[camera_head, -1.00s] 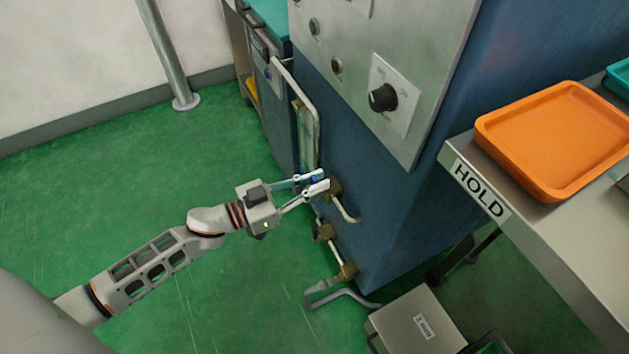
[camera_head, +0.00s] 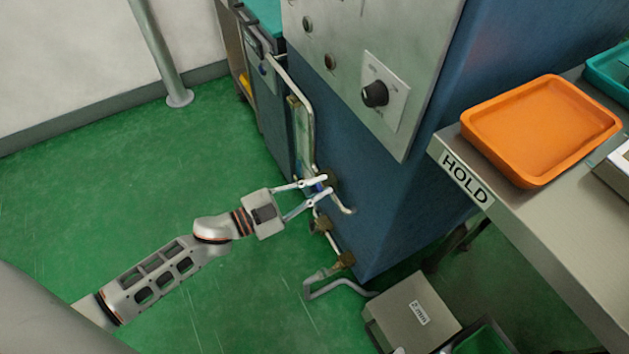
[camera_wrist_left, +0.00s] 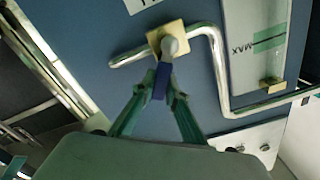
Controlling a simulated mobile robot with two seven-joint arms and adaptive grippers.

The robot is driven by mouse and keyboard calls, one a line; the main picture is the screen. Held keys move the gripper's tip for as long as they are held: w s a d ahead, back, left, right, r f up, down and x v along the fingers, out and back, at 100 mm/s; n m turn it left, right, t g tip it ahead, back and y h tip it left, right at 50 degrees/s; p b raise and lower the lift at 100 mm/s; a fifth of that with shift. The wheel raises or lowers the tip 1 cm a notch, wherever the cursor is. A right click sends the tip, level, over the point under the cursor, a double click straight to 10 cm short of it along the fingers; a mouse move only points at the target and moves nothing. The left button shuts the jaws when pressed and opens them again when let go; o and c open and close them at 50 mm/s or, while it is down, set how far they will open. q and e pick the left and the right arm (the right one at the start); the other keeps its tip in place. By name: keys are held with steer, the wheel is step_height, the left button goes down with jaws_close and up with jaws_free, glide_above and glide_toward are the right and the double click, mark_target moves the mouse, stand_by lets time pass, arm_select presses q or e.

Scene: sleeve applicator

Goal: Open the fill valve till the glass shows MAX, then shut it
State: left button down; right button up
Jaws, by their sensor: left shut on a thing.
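The fill valve is a small brass fitting (camera_wrist_left: 168,38) on the blue machine's side, with a blue-sleeved lever handle (camera_wrist_left: 161,82). My left gripper (camera_head: 322,189) is shut on this handle; the wrist view shows the blue sleeve between its fingertips (camera_wrist_left: 161,92). The sight glass (camera_wrist_left: 258,45) is a pale upright strip beside the valve, with a green band (camera_wrist_left: 270,42) by the word MAX. I cannot make out a liquid level in it. In the head view the glass (camera_head: 302,128) is small and seen at a steep angle. My right gripper is not in view.
A bent metal pipe (camera_wrist_left: 216,70) runs close around the valve. Lower brass fittings (camera_head: 321,223) and a pipe sit below it. A bench marked HOLD with an orange tray (camera_head: 540,130) stands right. A grey box (camera_head: 412,312) is on the floor. The green floor at left is clear.

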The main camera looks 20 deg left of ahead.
arm_select(q)
steer(key=shift+s+d+f+m, duration=0.2)
steer(key=shift+d+f+m, duration=0.1)
steer(key=shift+m, duration=0.7)
steer(key=c, duration=2)
jaws_free()
steer(key=shift+s, duration=0.1)
steer(key=v, duration=1.2)
